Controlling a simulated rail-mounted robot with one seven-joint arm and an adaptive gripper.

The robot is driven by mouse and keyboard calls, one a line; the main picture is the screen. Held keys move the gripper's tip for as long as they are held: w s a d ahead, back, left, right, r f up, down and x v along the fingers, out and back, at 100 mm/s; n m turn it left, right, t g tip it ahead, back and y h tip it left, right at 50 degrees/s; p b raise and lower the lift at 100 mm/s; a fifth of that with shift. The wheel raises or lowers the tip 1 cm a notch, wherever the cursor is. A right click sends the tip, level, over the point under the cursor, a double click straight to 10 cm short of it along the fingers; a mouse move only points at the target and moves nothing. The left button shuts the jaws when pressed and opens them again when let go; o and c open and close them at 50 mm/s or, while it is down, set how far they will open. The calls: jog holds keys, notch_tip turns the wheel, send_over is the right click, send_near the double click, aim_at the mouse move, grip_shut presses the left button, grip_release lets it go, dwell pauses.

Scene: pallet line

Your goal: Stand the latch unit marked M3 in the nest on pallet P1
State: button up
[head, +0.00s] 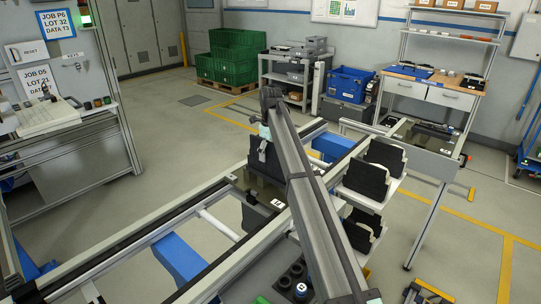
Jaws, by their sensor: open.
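My arm reaches up from the bottom of the head view and bends down over the conveyor. My gripper (262,155) is small, dark and partly hidden by the arm. It appears open and above a dark pallet (262,193) on the conveyor. A small white label (277,203) lies on that pallet, but its text is too small to read surely. My arm hides part of the pallet and its nest. A second pallet (425,136) with a white label is at the far right end of the line. I cannot identify a latch unit marked M3.
Black bins (366,181) stand on a white rack right of the conveyor. A dark holder (289,277) with round parts is near the bottom. The conveyor rails (105,247) run diagonally. A blue crate (350,84), green crates (232,57) and a workbench (430,88) stand behind.

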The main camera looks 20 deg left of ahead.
notch_tip(320, 180, up, 12)
jog(key=b, duration=0.2)
jog(key=shift+f+b, duration=0.25)
jog(key=shift+b, duration=0.05)
